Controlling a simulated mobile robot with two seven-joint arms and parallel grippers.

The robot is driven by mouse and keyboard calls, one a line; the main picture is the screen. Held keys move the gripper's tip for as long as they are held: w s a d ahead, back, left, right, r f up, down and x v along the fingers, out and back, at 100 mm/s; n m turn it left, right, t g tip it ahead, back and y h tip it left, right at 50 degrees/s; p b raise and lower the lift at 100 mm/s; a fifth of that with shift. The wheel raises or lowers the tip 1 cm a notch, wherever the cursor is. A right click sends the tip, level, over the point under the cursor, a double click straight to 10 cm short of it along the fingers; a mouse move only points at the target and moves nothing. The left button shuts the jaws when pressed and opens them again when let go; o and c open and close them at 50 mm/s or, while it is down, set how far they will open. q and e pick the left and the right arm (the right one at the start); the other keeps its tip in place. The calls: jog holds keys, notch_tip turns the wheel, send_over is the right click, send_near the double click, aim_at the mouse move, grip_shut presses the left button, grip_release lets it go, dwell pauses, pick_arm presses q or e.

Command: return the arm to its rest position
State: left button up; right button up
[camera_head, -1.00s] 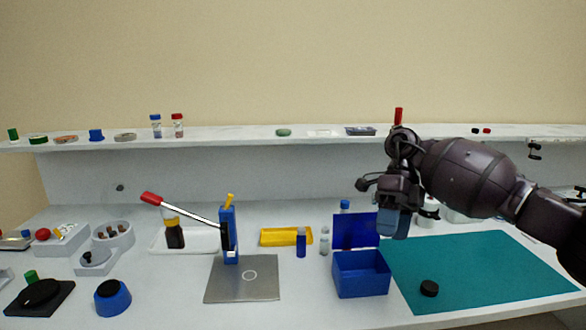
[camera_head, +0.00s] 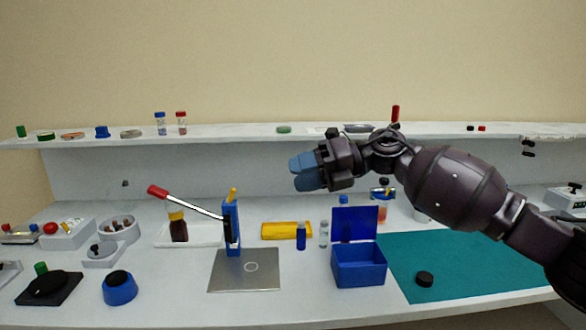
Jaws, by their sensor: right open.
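My right arm comes in from the right in the head view. Its gripper (camera_head: 306,171) has blue fingertips and points left. It is raised above the table, in front of the shelf edge, and holds nothing that I can see. The fingers overlap in this view, with a small gap between them. Below it on the table are the open blue box (camera_head: 359,267) and small bottles. My left gripper is not in view.
A teal mat (camera_head: 460,262) with a black cap (camera_head: 424,279) lies below my right arm. A shelf (camera_head: 230,133) runs along the back. The table's front middle is clear.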

jog(key=s+d+f+m+t+h, duration=0.3)
jog(key=d+f+m+t, duration=0.25)
jog(key=f+m, duration=0.45)
jog(key=s+d+f+m+t+h, duration=0.35)
jog(key=f+m+t, duration=0.3)
jog(key=m, duration=0.65)
jog(key=s+d+f+m+t+h, duration=0.25)
jog(key=d+f+m+t, duration=0.3)
jog(key=f+m, duration=0.45)
jog(key=s+d+f+m+g+h, duration=0.1)
jog(key=s+d+f+m+h, duration=0.1)
jog(key=s+f, duration=0.4)
jog(key=s+d+f+m+g+h, duration=0.2)
jog(key=s+d+f, duration=0.3)
jog(key=s, duration=0.7)
jog(key=s+d+f+m+g+h, duration=0.2)
jog(key=s+d+f+m, duration=0.2)
jog(key=s+f, duration=0.5)
jog(key=shift+s+f, duration=0.15)
